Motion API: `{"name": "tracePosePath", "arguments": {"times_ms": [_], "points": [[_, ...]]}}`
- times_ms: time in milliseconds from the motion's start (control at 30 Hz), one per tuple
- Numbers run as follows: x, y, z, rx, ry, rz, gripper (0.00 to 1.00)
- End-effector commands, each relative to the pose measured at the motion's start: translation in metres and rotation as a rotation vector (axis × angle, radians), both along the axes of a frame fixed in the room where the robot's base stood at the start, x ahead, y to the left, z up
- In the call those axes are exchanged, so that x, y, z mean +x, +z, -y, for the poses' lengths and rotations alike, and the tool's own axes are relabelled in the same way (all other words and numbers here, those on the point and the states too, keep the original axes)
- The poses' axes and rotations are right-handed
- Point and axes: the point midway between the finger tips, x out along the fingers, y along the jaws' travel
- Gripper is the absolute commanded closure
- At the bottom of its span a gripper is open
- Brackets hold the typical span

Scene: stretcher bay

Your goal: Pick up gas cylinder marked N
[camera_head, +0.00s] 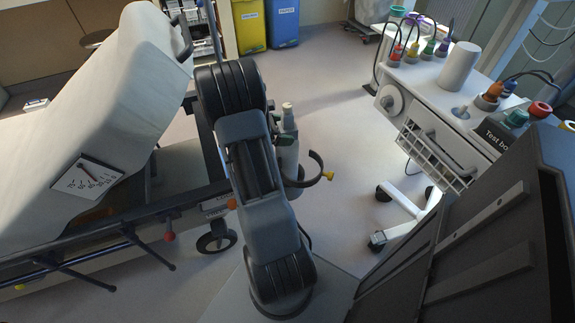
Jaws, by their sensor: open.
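A plain white cylinder (459,67) stands upright on the cart at right, with no readable mark. My arm fills the middle of the view, and my gripper does not show.
The stretcher (110,100) takes up the left, with rails and red knobs below. The white cart (435,105) at right carries several coloured-top fittings and cables. Yellow (250,24) and blue (282,20) bins stand at the back. Floor between stretcher and cart is clear. A dark panel (490,235) fills the lower right.

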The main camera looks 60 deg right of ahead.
Motion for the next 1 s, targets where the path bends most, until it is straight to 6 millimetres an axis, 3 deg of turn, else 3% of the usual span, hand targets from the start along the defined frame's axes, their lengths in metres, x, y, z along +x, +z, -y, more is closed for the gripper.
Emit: {"name": "tracePosePath", "arguments": {"times_ms": [433, 1000], "points": [[-0.0095, -0.0058, 0.0103, 0.0, 0.001, 0.0, 0.06], [-0.0095, -0.0057, 0.0101, 0.0, 0.001, 0.0, 0.61]]}}
